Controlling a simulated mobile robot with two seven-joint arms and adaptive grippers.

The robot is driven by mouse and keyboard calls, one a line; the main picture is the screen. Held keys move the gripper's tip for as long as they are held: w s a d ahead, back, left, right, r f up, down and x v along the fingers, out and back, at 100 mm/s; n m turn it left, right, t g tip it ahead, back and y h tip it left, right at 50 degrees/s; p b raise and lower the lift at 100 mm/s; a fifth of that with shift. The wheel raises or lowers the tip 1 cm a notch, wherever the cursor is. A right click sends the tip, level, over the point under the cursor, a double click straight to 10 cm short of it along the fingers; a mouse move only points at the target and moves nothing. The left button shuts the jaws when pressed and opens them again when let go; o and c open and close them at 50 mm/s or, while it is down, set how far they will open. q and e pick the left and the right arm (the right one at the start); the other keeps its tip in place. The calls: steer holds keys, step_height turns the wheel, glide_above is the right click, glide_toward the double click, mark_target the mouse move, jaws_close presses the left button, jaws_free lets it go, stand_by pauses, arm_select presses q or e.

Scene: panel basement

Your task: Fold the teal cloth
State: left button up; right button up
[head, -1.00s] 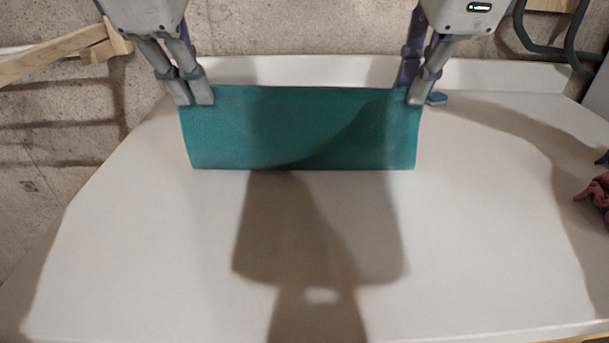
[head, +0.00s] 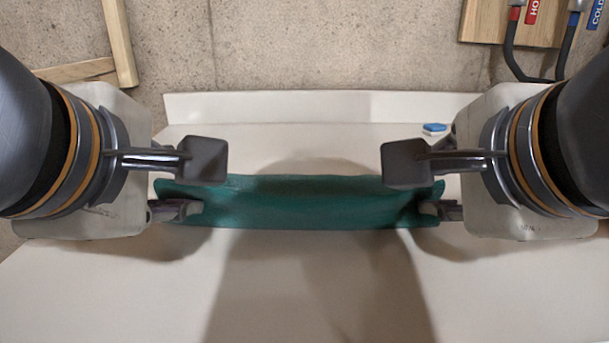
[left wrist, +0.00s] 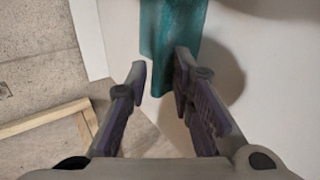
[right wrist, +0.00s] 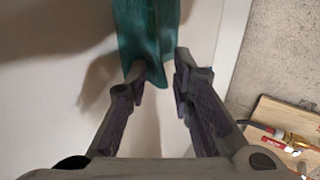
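The teal cloth (head: 310,202) shows in the head view as a long narrow strip over the white table. Whether it lies flat on the table is hard to tell. My left gripper (head: 203,184) is at the cloth's left end, with its fingers apart. In the left wrist view, the cloth's end (left wrist: 168,40) reaches between the spread fingertips. My right gripper (head: 410,186) is at the right end, also with fingers apart. In the right wrist view, the cloth's end (right wrist: 148,45) sits between the fingertips, closer to the left finger. Parts of both cloth ends are hidden by the fingers.
The white table (head: 480,300) is clear in front of the cloth. A small blue and white block (head: 434,129) lies behind it to the right. A raised white edge (head: 320,106) and concrete wall stand behind. A wooden board with pipes (head: 520,25) is at the back right.

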arm_select(q)
steer(key=shift+o, duration=0.4)
arm_select(e)
steer(key=shift+o, duration=0.4)
